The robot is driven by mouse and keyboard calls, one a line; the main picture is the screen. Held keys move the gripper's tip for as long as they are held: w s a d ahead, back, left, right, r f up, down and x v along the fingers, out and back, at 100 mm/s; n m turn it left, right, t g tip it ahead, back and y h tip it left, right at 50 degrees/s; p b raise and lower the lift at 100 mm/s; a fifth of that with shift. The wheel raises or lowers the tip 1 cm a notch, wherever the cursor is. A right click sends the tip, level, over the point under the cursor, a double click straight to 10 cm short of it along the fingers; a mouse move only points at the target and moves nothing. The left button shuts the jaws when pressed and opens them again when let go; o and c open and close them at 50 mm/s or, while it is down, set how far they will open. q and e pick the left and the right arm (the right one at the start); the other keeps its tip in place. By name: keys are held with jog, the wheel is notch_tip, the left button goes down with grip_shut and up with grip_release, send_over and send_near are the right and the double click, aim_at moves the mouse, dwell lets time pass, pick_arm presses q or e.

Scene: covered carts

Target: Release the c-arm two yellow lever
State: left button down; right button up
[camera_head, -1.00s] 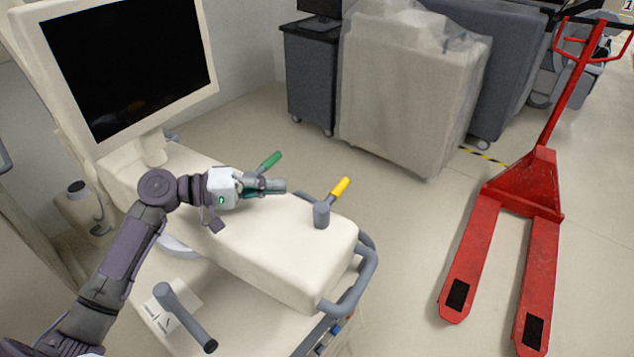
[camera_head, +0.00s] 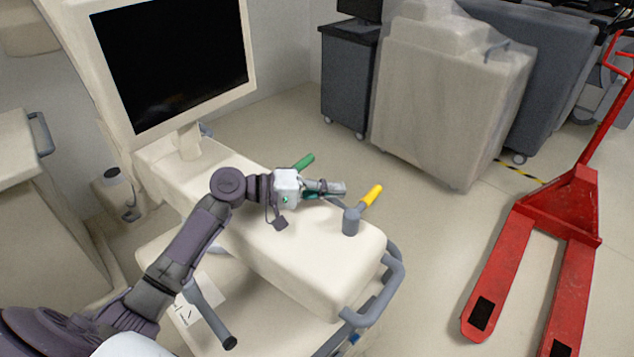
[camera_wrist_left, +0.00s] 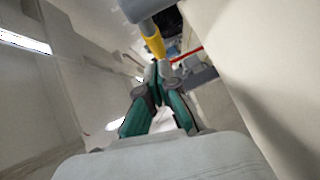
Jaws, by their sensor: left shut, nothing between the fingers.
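The yellow lever (camera_head: 371,196) tilts up to the right from its grey post (camera_head: 351,221) on the cream top of the c-arm cart (camera_head: 325,262). In the left wrist view the yellow lever (camera_wrist_left: 154,43) hangs from the grey post near the top of the picture, just beyond my fingertips. My left gripper (camera_head: 341,188) is shut and empty, left of the post and close to it; in the left wrist view its fingertips (camera_wrist_left: 158,70) are together. Whether they touch the lever I cannot tell. A green lever (camera_head: 303,163) shows behind my left gripper. My right gripper is out of view.
A monitor (camera_head: 172,55) stands at the cart's back left. A grey rail (camera_head: 385,290) curves round its right end. A covered cart (camera_head: 445,110) and a red pallet jack (camera_head: 545,215) stand beyond. Floor between them is clear.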

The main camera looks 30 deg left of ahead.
aim_at(373, 195)
pick_arm(q)
jog(key=p+x, duration=0.1)
jog(key=x, duration=0.3)
jog(key=shift+d, duration=0.1)
dwell(0.3)
jog(key=shift+w+d+b, duration=0.1)
jog(key=shift+d+b, duration=0.2)
jog(key=shift+d, duration=0.1)
jog(key=d+b, duration=0.1)
jog(key=d, duration=0.1)
jog(key=shift+w+d+f, duration=0.1)
jog(key=shift+d, duration=0.9)
dwell(0.4)
